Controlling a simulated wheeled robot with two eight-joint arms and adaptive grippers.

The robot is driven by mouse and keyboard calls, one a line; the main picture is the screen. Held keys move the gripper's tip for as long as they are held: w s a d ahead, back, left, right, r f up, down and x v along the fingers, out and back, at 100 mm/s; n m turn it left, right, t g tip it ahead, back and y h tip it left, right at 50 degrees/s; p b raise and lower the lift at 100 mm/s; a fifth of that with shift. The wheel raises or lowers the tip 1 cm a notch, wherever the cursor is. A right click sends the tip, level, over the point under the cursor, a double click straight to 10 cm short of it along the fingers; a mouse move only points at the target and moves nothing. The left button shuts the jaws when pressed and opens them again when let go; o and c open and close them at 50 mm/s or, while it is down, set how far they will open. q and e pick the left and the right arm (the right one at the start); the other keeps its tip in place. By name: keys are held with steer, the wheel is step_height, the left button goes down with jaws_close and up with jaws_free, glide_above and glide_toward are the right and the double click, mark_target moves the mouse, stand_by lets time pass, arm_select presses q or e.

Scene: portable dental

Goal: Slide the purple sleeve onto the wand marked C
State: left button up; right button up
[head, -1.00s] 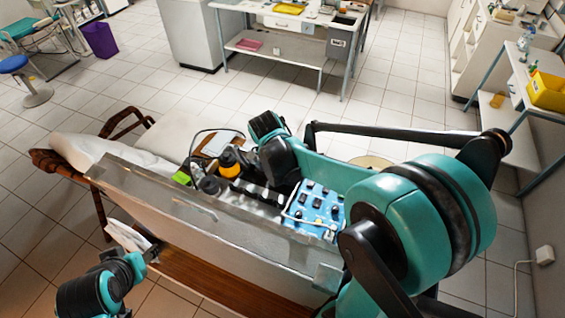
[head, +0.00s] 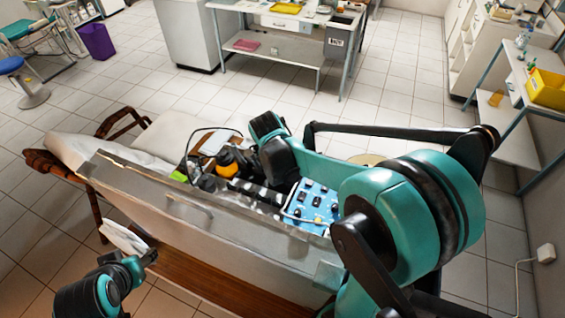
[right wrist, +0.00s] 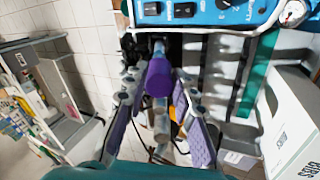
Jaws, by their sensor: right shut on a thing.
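The purple sleeve (right wrist: 158,78) is between the fingertips of my right gripper (right wrist: 158,82) in the right wrist view, and the gripper is shut on it. A light blue piece shows just above the sleeve and a grey cylinder just below it; I cannot tell whether either is a wand. No mark C is readable. In the head view my right arm hides the sleeve and the right gripper's fingers. My left gripper (head: 149,257) is low at the left, near the case's outer side; its jaws are too small to read.
A blue control panel (head: 313,203) with black knobs sits in the open metal case (head: 235,228); the panel shows in the right wrist view too (right wrist: 205,10). An orange-and-black bottle (head: 227,163) stands in the case. A white box (right wrist: 293,125) is at the right of the wrist view.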

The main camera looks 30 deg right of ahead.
steer(key=shift+b+x, duration=0.85)
steer(key=shift+x, duration=0.35)
steer(key=shift+f, duration=0.1)
steer(key=o, duration=0.8)
steer(key=shift+c, duration=0.2)
steer(key=v, duration=1.2)
